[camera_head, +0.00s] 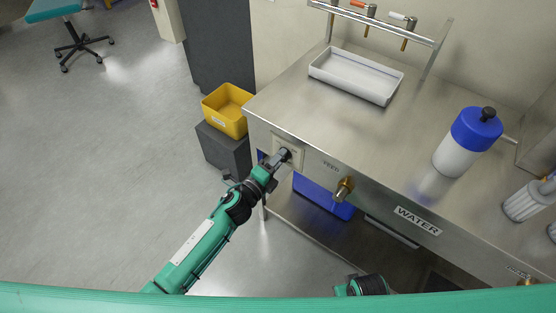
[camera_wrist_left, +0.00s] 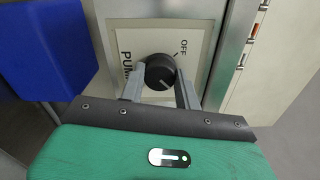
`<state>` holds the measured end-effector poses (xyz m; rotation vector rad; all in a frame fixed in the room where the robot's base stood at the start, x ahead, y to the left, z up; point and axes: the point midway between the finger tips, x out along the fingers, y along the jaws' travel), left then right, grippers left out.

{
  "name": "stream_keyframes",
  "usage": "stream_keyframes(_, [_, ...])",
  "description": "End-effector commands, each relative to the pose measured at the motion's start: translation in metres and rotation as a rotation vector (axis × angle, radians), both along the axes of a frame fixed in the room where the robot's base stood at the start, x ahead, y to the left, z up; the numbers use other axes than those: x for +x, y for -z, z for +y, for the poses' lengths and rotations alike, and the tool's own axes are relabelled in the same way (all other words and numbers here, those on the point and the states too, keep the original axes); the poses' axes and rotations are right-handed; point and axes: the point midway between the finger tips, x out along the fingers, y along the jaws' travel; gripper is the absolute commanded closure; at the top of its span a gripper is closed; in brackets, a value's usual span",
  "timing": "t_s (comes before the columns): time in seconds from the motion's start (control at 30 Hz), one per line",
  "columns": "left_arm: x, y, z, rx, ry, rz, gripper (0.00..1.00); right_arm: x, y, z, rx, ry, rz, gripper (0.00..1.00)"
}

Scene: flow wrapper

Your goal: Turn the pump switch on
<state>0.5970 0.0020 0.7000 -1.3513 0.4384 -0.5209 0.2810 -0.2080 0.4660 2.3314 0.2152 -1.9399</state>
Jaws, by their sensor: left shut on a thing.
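The pump switch is a round black knob (camera_wrist_left: 160,72) on a pale plate (camera_wrist_left: 121,36) marked PUMP and OFF in the left wrist view. In the head view the plate (camera_head: 299,146) sits on the front of the steel bench near its left corner. My left gripper (camera_head: 283,156) reaches up to it. Its two fingers stand on either side of the knob and are shut on it. A light pointer mark shows on the knob, aimed away from the OFF label. The gripper hides most of the switch in the head view. My right gripper is not in view.
The steel bench (camera_head: 308,101) holds a white tray (camera_head: 357,75) and a blue-capped bottle (camera_head: 466,142). A brass valve (camera_head: 343,189) and a WATER label (camera_head: 417,221) are right of the switch. A yellow bin (camera_head: 226,110) stands left.

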Motion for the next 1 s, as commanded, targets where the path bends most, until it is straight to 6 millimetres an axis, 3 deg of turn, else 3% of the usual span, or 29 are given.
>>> stream_keyframes(0.3, [-0.001, 0.002, 0.0, 0.005, 0.0, 0.0, 0.9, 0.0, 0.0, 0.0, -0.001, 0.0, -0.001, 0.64])
stream_keyframes(0.33, [-0.001, 0.002, 0.0, 0.005, 0.0, 0.0, 0.61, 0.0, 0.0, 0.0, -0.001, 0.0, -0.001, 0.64])
stream_keyframes(0.4, [-0.001, 0.001, 0.0, 0.004, 0.001, 0.0, 0.48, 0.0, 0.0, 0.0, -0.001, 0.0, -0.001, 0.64])
stream_keyframes(0.43, [-0.001, 0.001, 0.0, 0.004, 0.001, 0.0, 0.45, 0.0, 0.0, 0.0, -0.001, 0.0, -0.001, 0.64])
stream_keyframes(0.77, [-0.003, 0.001, 0.002, 0.002, 0.0, 0.0, 0.45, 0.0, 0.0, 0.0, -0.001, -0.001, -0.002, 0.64])
stream_keyframes(1.0, [-0.032, 0.002, 0.024, 0.004, 0.0, 0.001, 0.45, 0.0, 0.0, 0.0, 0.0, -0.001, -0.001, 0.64])
